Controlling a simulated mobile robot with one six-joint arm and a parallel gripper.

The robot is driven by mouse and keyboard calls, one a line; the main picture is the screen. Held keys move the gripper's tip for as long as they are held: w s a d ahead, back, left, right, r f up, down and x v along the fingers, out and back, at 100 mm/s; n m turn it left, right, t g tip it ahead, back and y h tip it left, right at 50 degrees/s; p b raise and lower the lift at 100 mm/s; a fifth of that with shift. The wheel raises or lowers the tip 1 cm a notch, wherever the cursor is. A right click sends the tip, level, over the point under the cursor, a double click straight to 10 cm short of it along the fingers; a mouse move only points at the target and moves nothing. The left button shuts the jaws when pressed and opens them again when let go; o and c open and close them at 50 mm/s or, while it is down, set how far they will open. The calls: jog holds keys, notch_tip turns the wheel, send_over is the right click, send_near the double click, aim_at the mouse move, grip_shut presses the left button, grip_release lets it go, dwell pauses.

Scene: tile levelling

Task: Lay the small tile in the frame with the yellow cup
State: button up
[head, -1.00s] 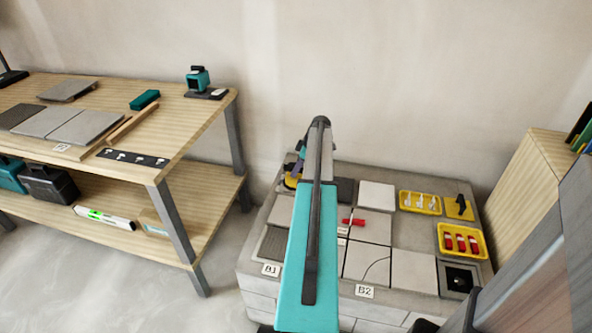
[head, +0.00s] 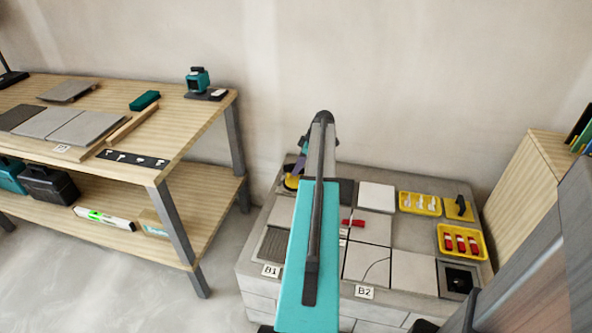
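A yellow round thing (head: 292,181), possibly the yellow cup, is at the back left of the grey block platform, partly behind my arm. I cannot make out a frame around it. A purple part shows just above it. My gripper (head: 302,160) is over this back left corner, mostly hidden by my arm; its fingers and anything in them cannot be made out. A pale square tile (head: 376,196) and a dark tile (head: 346,189) lie at the back of the platform. I cannot tell which tile is the small one.
The platform (head: 411,234) bears several grey tiles, a red clip piece (head: 353,223), yellow trays (head: 463,241) of small parts and a dark square drain (head: 458,279). Labels B1 (head: 271,271) and B2 (head: 364,292) mark its front. A wooden workbench (head: 185,135) stands left; a wooden cabinet (head: 530,185) stands right.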

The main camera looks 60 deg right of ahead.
jog(key=v, duration=1.1)
jog(key=shift+w, duration=0.1)
